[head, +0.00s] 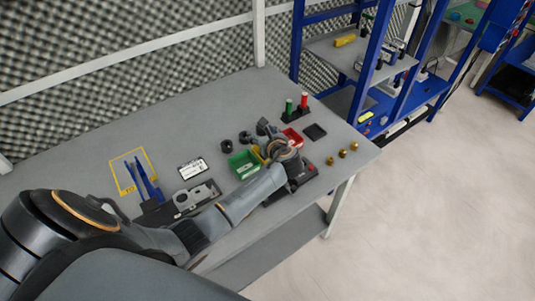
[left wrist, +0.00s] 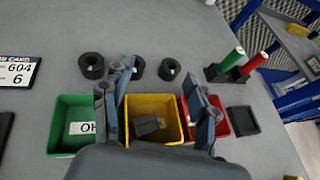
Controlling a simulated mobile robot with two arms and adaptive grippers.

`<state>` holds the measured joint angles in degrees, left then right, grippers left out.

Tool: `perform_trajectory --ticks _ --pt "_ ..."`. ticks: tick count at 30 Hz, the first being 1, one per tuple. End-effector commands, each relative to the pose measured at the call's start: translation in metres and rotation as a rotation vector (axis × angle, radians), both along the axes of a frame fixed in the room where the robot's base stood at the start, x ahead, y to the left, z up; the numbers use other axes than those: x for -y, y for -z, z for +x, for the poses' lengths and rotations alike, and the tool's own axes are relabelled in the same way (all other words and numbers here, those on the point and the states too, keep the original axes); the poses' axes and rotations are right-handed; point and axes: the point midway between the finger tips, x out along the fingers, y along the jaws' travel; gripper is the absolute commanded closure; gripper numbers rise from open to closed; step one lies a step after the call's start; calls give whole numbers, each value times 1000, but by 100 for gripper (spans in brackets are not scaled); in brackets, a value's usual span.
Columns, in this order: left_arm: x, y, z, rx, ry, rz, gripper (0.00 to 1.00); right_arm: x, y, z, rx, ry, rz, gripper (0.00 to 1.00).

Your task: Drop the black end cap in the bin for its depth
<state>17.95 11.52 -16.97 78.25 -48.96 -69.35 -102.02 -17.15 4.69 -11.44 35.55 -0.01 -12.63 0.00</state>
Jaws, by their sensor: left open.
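My left gripper (head: 268,136) is over the row of bins; its fingers stand wide apart in the left wrist view (left wrist: 158,108), with nothing gripped. A dark, blocky piece, perhaps the black end cap (left wrist: 148,126), shows inside the yellow bin (left wrist: 131,101), between and below the fingers. The green bin (left wrist: 62,112), with a label reading "OK", is on the left. The red bin (left wrist: 217,128) is on the right, partly hidden by a finger. A white job card (left wrist: 16,72) shows "604" and "6". My right gripper is not in view.
Several black round pieces with holes (left wrist: 92,66) stand behind the bins. A black holder with green and red cylinders (head: 295,112) and a dark square tray (head: 315,132) are to the right. Brass pieces (head: 342,154) lie near the table's right edge. Blue-handled pliers (head: 148,182) lie left.

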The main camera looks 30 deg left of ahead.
Motion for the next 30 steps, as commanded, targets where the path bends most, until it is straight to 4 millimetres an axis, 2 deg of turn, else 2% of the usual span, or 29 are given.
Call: perform_trajectory --ticks 5,8,21,30 --pt "4 -2 -3 0 1 0 41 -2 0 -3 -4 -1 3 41" --pt "14 -6 -10 1 3 -1 41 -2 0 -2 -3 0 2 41" --pt "77 -40 -58 2 2 -1 41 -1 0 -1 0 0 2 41" --pt "88 -46 -68 -2 -1 0 41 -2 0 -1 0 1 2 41"
